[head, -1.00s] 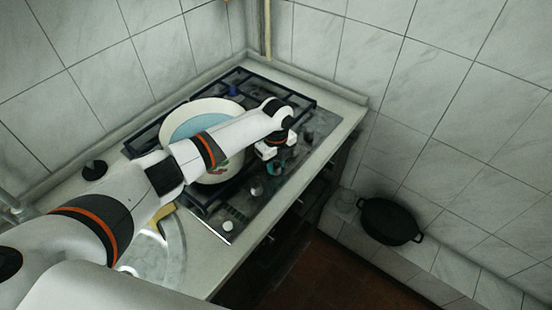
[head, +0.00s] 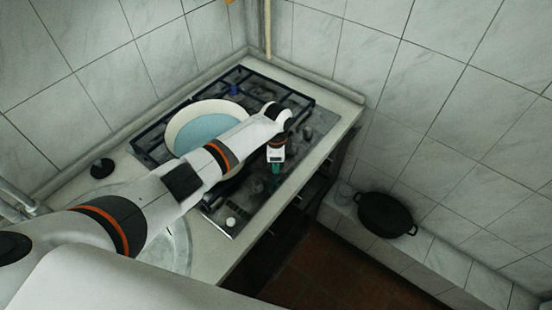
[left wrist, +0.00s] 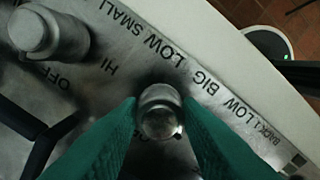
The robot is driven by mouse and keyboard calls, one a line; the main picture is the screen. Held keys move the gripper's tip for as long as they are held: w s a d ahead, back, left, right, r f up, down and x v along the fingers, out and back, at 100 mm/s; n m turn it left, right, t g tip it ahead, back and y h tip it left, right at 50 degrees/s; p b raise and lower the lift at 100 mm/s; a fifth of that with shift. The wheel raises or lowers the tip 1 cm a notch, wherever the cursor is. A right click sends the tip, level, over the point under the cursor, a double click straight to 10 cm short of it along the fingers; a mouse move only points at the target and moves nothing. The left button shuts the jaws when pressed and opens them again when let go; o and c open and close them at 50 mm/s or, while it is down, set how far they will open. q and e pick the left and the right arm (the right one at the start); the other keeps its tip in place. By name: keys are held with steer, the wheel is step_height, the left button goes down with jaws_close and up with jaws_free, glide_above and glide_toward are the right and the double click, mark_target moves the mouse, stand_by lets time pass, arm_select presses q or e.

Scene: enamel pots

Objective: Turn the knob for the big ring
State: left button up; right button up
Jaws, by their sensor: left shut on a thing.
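In the left wrist view, a round metal knob (left wrist: 160,112) stands on the steel hob panel, beside the printed word BIG. The green fingers of my left gripper (left wrist: 158,120) are on both sides of it, shut on it. In the head view, my left gripper (head: 276,172) points down at the front strip of the hob (head: 212,212), and hides the gripped knob there. A wide cream pan with a light blue inside (head: 205,128) sits on the hob, partly behind my left forearm. My right gripper is not in view.
Another knob (left wrist: 35,32) stands to the left in the left wrist view. A white knob (head: 231,221) is at the hob's near end. A black pot (head: 386,215) stands on a low tiled ledge at the right. A dark round object (head: 102,168) lies on the left counter.

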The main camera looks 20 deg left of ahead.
arm_select(q)
steer(key=shift+n, duration=0.6)
steer(key=o, duration=1)
steer(key=shift+r, duration=0.1)
step_height(320, 180, up, 12)
steer(key=shift+f+b, duration=0.1)
steer(key=shift+b, duration=0.8)
steer(key=shift+f, duration=0.1)
